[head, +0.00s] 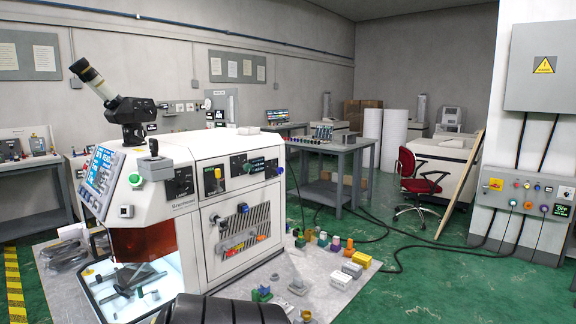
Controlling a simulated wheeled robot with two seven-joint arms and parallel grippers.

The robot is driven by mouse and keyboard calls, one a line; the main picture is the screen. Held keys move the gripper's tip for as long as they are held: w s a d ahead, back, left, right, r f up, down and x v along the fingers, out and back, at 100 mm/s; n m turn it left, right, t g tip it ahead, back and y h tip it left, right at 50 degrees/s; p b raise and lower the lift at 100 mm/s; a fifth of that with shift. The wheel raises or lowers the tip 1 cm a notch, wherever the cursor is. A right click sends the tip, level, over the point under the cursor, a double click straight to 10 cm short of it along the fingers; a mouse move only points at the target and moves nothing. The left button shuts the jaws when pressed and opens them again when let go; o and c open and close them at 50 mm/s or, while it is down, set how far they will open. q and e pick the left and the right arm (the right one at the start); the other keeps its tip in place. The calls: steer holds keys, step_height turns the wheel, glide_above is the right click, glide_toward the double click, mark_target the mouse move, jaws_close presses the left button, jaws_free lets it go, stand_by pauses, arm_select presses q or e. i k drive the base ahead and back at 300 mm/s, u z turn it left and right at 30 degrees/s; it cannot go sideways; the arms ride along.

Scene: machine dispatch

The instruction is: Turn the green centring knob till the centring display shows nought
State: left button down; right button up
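A white machine (178,160) stands at the left, with a blue-lit screen (99,170) on its left face. A green knob (135,180) sits on its front corner. Another green knob (248,167) is on the dark panel of its right side, beside a small lit display (258,164). Which knob is the centring one I cannot tell, and the display's figures are too small to read. Neither of my grippers is in view, and nothing is seen touching the knobs.
Small coloured blocks and boxes (352,269) lie on the grey mat right of the machine. A grey table (334,148), a red chair (418,180) and floor cables stand beyond. A wall control box (524,205) is at the right. Green floor between is partly clear.

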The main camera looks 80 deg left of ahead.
mark_target(247, 167)
steer(key=u, duration=2.75)
steer(key=i, duration=1)
